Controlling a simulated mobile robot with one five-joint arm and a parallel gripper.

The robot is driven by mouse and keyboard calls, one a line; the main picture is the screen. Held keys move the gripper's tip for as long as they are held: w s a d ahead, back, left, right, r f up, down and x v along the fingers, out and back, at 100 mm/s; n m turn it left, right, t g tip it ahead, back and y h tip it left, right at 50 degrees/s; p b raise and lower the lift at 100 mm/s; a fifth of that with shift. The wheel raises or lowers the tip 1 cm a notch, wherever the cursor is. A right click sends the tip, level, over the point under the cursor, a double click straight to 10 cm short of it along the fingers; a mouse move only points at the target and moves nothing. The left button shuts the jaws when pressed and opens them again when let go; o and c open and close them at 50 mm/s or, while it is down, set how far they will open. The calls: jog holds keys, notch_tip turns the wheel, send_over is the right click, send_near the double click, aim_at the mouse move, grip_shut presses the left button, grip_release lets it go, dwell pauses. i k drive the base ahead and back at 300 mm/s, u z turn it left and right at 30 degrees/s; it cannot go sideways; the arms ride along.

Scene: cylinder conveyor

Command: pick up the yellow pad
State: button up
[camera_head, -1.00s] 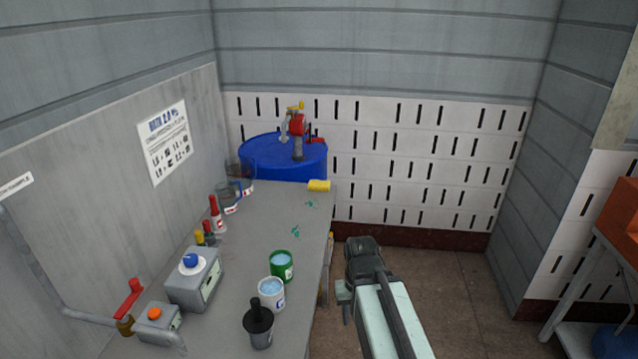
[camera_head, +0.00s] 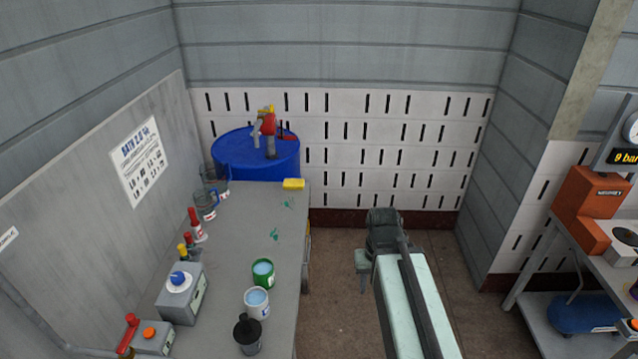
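The yellow pad (camera_head: 293,184) lies at the far right corner of the grey workbench (camera_head: 250,215), close to the blue drum. My gripper (camera_head: 362,284) is at the end of my arm, to the right of the bench and apart from the pad. It is small in view and partly hidden by my arm, so I cannot tell whether it is open or shut. I see nothing held in it.
A blue drum (camera_head: 240,160) with a red pump (camera_head: 268,124) stands behind the bench. A green can (camera_head: 263,273), a white can (camera_head: 257,303) and a dark container (camera_head: 247,334) stand near the bench's right edge. Floor (camera_head: 335,255) is clear between bench and arm. Orange equipment (camera_head: 590,205) stands at right.

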aim_at(296, 185)
jog(key=z, duration=0.55)
jog(key=i, duration=3.65)
jog(key=u, duration=5.1)
